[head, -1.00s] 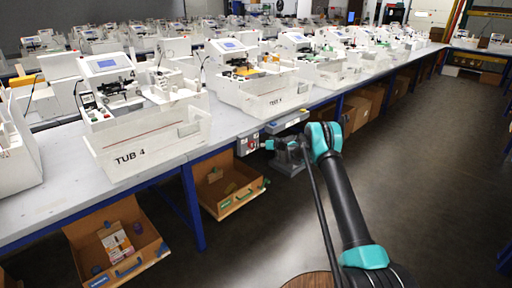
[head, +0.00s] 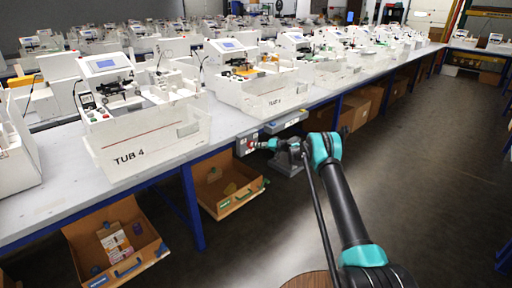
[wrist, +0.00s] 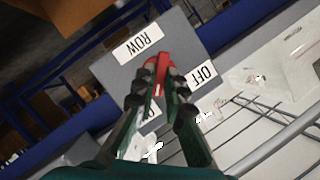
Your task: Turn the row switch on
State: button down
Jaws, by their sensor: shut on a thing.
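The row switch is a grey box (wrist: 105,71) with a red knob (wrist: 159,61), labelled ROW (wrist: 138,45) and OFF (wrist: 203,75) in the wrist view. A further label is mostly hidden behind a finger. My gripper (wrist: 160,88) is shut on the red knob, one finger on each side of it. The fingers cover much of the knob, so I cannot tell its exact setting. In the head view the switch box (head: 246,144) hangs at the bench's front edge, with my gripper (head: 260,144) at its face.
The long bench (head: 60,190) carries white machines in tubs, one marked TUB 4 (head: 150,140). Open cardboard boxes (head: 225,190) sit below it. Blue legs (head: 193,205) stand under the bench edge. The floor at the right (head: 430,160) is clear.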

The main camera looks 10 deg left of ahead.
jog(key=c, duration=1.6)
grip_release()
jog(key=v, duration=1.2)
jog(key=shift+r, duration=0.1)
